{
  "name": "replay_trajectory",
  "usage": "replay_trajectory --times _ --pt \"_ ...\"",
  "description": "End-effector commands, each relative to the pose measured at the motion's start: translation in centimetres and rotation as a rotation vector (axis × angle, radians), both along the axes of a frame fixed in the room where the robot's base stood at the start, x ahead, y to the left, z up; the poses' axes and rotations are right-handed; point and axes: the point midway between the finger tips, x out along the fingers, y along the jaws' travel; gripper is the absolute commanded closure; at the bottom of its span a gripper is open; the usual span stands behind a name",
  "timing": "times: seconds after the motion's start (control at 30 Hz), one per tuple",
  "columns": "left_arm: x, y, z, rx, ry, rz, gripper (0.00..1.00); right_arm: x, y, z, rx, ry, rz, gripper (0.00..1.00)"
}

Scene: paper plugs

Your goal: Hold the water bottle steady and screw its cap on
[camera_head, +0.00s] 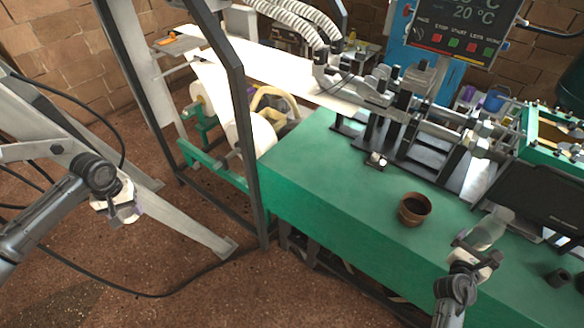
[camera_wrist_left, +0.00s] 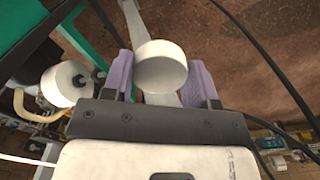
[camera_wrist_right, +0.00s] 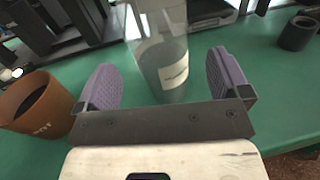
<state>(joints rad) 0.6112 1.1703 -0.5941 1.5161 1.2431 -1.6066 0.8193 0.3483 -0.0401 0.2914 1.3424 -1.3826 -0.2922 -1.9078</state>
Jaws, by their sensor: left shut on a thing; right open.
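My left gripper (camera_head: 124,212) is shut on a white round cap (camera_wrist_left: 160,68), held between its purple fingers away from the green table, over the floor. The cap is hard to make out in the head view. A clear water bottle (camera_head: 488,230) with a white label stands near the front edge of the table. It also shows in the right wrist view (camera_wrist_right: 163,62), where its top is out of frame. My right gripper (camera_wrist_right: 164,85) is open, with its purple fingers on either side of the bottle and visible gaps to both.
A brown cup (camera_head: 414,209) stands on the green table (camera_head: 330,190) left of the bottle. A small dark cup (camera_head: 557,277) is to its right. Machinery (camera_head: 410,115) fills the table's back. A dark upright frame post (camera_head: 240,110) stands between the left gripper and the table.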

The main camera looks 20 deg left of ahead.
Motion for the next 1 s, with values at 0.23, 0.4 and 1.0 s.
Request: replay_trajectory --times 0.23,0.4,1.0 --pt "0.0 0.0 -0.2 0.0 0.0 0.0 0.68 0.6 -0.4 0.0 0.0 0.0 0.0 0.06" --pt "0.0 0.0 -0.2 0.0 0.0 0.0 0.68 0.6 -0.4 0.0 0.0 0.0 0.0 0.06" --pt "0.0 0.0 -2.8 0.0 0.0 0.0 0.68 5.0 -3.0 0.0 0.001 0.001 0.0 0.06"
